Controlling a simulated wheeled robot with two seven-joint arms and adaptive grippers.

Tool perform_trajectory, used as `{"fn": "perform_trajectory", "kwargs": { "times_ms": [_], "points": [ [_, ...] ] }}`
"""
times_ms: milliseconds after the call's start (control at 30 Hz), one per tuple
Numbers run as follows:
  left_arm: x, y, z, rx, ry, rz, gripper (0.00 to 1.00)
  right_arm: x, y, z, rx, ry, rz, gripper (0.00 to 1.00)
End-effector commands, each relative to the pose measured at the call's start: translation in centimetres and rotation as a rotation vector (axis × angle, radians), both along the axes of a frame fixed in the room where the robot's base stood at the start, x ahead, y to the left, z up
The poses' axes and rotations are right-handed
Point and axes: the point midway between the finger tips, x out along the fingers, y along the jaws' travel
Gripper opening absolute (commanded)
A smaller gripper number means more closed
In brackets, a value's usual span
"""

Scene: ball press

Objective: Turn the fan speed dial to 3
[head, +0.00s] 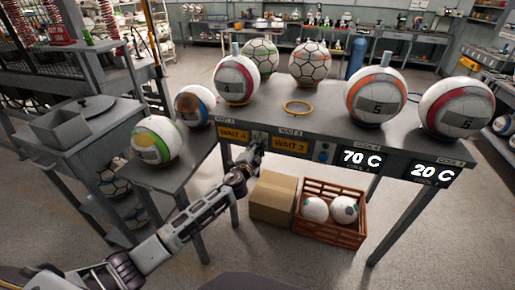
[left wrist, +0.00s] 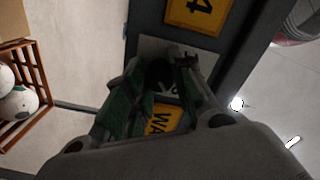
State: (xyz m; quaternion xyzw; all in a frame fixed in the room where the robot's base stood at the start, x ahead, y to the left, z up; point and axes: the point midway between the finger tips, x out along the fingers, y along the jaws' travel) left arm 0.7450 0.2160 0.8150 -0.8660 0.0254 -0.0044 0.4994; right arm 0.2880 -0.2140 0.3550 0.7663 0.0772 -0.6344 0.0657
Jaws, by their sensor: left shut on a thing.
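My left gripper (head: 257,147) reaches up from the lower left to the front edge of the table. It is shut on the dark fan speed dial, on a pale plate between two yellow signs. In the left wrist view the gripper's green-padded fingers (left wrist: 155,85) are on either side of the dark round dial (left wrist: 160,72). Part of the pale plate (left wrist: 152,46) shows behind it. The fingers cover most of the dial and its marks, so I cannot read its setting. My right gripper is not in view.
The table (head: 340,134) carries several balls and a yellow ring (head: 298,107). Yellow signs (head: 290,146) and black temperature displays (head: 361,158) line its front. A cardboard box (head: 273,198) and a red crate (head: 330,225) with two balls stand below. The floor in front is clear.

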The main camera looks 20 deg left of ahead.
Motion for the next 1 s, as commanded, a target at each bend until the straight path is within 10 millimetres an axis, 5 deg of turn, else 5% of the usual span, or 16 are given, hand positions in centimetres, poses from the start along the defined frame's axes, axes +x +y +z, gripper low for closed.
{"fn": "perform_trajectory", "kwargs": {
  "times_ms": [167, 200, 367, 1000],
  "points": [
    [-0.02, -0.01, -0.08, 0.001, 0.001, -0.001, 0.01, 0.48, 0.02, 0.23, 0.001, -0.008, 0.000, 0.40],
    [-0.02, -0.02, -0.09, 0.001, 0.001, -0.001, 0.26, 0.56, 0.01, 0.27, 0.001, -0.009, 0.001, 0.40],
    [-0.02, -0.02, -0.07, 0.000, 0.001, -0.001, 0.46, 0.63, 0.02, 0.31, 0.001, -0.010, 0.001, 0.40],
    [-0.95, 0.05, -0.06, 0.000, 0.001, -0.001, 0.48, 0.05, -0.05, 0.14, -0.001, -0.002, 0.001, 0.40]
  ]
}}
